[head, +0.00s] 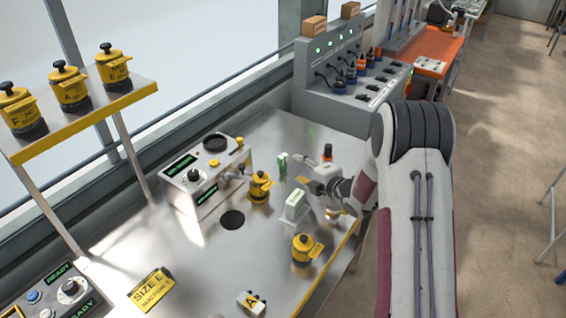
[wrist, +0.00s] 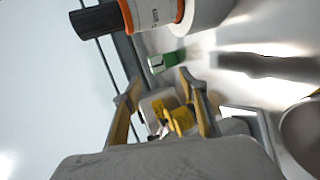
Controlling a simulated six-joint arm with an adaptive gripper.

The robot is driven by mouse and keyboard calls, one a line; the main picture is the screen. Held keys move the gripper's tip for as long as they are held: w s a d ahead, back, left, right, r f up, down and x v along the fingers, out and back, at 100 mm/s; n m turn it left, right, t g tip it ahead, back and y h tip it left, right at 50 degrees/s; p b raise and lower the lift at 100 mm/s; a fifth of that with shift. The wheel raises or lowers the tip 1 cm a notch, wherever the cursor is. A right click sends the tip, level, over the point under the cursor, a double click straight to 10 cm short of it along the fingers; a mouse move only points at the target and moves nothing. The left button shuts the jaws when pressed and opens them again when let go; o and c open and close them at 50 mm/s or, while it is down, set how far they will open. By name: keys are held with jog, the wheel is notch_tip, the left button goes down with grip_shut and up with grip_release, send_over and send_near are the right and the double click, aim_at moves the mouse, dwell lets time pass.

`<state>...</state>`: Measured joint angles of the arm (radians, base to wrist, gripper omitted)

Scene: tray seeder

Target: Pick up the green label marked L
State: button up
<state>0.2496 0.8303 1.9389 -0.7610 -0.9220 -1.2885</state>
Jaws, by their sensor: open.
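The small green label (head: 283,164) stands upright on the steel bench, just left of my gripper in the head view. In the wrist view the green label (wrist: 166,62) shows a white patch at one end; its letter is too small to read. My gripper (head: 303,172) is open, with its fingers pointing towards the label. In the wrist view my gripper (wrist: 160,80) has its two fingers spread, and the label lies just beyond the tips, apart from them. Nothing is visibly held.
A black and orange bottle (wrist: 152,14) is close beside the label. A white block (head: 296,204) stands below my gripper in the head view. Yellow canisters (head: 260,187) (head: 304,248) and a grey control box (head: 187,184) are nearby.

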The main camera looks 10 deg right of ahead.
aim_at(285, 162)
jog(key=shift+f, duration=0.3)
jog(key=shift+a, duration=0.1)
jog(key=shift+x, duration=1.05)
jog(key=shift+w+a, duration=0.1)
jog(key=shift+w, duration=0.15)
jog(key=shift+w+f, duration=0.1)
jog(key=shift+r+x, duration=0.2)
jog(key=shift+x, duration=2.3)
jog(key=shift+w, duration=0.1)
